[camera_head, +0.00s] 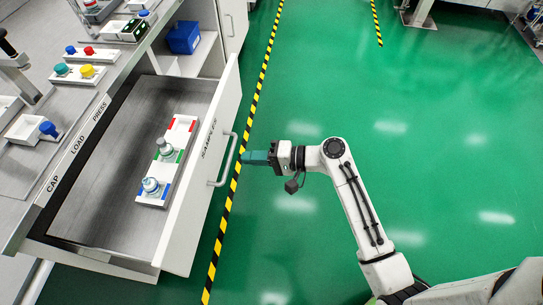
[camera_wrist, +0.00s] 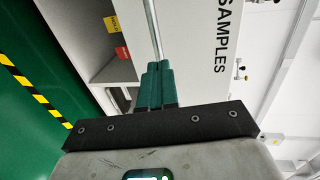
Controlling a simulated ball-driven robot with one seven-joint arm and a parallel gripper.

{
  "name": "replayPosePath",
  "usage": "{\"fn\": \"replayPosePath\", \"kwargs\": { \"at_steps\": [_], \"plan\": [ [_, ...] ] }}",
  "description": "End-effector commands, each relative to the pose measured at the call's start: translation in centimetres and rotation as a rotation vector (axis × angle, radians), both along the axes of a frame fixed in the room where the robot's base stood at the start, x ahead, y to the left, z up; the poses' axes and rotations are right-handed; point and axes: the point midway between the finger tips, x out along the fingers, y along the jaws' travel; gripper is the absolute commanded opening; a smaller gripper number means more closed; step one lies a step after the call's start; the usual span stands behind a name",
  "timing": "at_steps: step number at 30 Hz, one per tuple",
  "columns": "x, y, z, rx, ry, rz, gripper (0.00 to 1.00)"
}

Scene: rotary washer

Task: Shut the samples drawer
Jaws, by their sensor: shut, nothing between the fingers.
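The samples drawer (camera_head: 205,190) stands pulled out from the white bench in the head view, its front panel lettered SAMPLES. In the wrist view its front (camera_wrist: 215,30) fills the upper middle. The bar handle (camera_head: 222,172) stands off the front; in the wrist view the handle (camera_wrist: 152,25) runs down to the fingertips. My gripper (camera_head: 246,157) is shut and empty, with its teal fingers side by side, pointing at the handle from outside the drawer. The fingers (camera_wrist: 158,75) are at or very near the bar; I cannot tell whether they touch it.
Inside the drawer a white rack (camera_head: 158,190) with red, green and blue patches carries two capped vials. A blue box (camera_head: 184,37) sits on a shelf behind. The bench top (camera_head: 45,75) holds colored-cap items.

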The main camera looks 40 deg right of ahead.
Motion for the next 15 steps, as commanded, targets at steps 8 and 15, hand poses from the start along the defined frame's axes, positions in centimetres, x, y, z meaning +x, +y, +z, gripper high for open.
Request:
{"fn": "replayPosePath", "kwargs": {
  "at_steps": [8, 15],
  "plan": [
    [2.0, 1.5, -0.5, 0.000, 0.000, 0.000, 0.00],
    [2.1, 1.6, -0.5, -0.001, -0.001, 0.000, 0.00]
  ]
}}
